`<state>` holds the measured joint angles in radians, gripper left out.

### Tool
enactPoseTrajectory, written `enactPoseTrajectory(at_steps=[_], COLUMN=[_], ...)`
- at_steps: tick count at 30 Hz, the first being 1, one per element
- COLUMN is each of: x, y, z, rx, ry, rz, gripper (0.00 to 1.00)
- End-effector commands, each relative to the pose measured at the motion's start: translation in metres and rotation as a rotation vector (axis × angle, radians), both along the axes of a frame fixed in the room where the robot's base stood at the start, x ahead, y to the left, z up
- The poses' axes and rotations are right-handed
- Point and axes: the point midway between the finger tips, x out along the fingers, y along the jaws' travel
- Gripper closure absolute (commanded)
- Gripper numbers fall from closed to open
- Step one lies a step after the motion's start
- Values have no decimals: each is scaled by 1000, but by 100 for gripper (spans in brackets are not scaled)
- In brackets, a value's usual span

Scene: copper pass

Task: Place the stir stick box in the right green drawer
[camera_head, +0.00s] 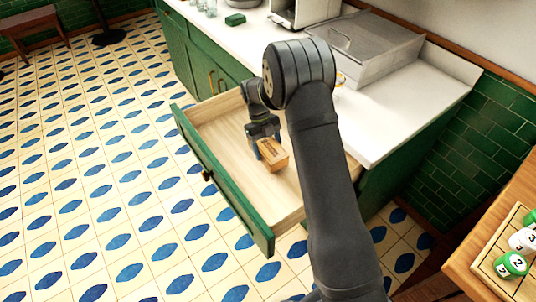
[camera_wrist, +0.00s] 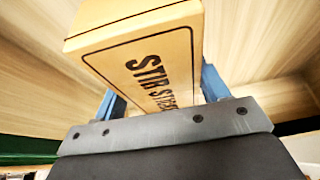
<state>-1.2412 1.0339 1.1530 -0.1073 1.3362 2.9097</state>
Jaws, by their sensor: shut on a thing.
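The stir stick box (camera_head: 271,154) is a small tan box with dark lettering. My gripper (camera_head: 268,146) is shut on it inside the open right green drawer (camera_head: 222,183). In the wrist view the box (camera_wrist: 145,62) shows the words "STIR STICK", partly cut off by the gripper. The blue fingers of my gripper (camera_wrist: 160,95) are on either side of it. The drawer has a pale wood inside and a green front with a dark knob. I cannot tell whether the box touches the drawer floor.
A white counter (camera_head: 390,125) with a metal container (camera_head: 365,45) stands above the drawer. A small green box (camera_head: 235,19) and glasses (camera_head: 210,8) are at the back. A wooden table with a tray of numbered pieces (camera_head: 512,262) is at the lower right. The drawer is otherwise bare.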

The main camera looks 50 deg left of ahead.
Motion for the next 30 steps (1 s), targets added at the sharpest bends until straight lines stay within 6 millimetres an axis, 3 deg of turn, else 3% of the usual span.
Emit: enactPoseTrajectory(at_steps=[8,19,20,22,23,30], x=[0,0,0,0,0,0], y=[0,0,0,0,0,0], z=[-36,-40,-40,-40,-40,-40], rx=[0,0,1,1,1,1], ry=[1,1,1,1,1,1], rz=[1,1,1,1,1,1], gripper=[58,58,28,14,10,10])
